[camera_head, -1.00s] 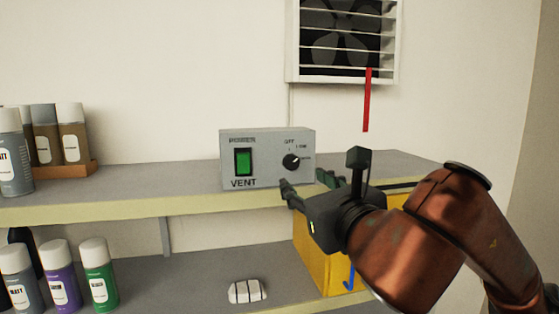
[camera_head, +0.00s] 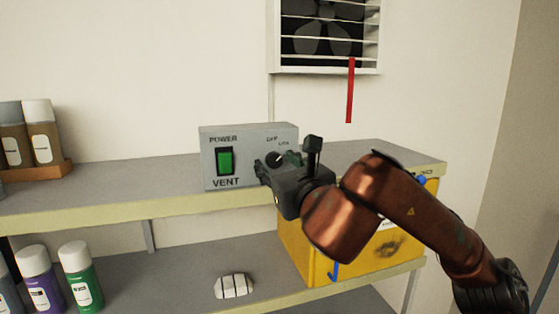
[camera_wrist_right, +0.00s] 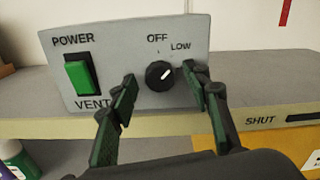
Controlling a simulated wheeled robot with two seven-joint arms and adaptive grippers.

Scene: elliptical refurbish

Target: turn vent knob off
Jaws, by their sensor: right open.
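The grey vent control box (camera_head: 212,150) stands on the upper shelf, with a green POWER switch (camera_head: 225,161) at its left. The black vent knob (camera_wrist_right: 159,75) is on the right of the box face, and its white pointer slants up to the right, toward LOW rather than OFF. My right gripper (camera_head: 270,162) is at the front of the box. In the right wrist view its open fingers (camera_wrist_right: 158,88) stand on either side of the knob, with a gap at each side. In the head view the gripper partly hides the knob (camera_head: 273,158). My left gripper is not in view.
A fan vent (camera_head: 325,35) with a red strip (camera_head: 350,92) hangs on the wall above. Spray cans (camera_head: 80,275) stand at the left, and a white ribbed object (camera_head: 233,286) lies on the lower shelf. A yellow box (camera_head: 300,250) sits below my right arm.

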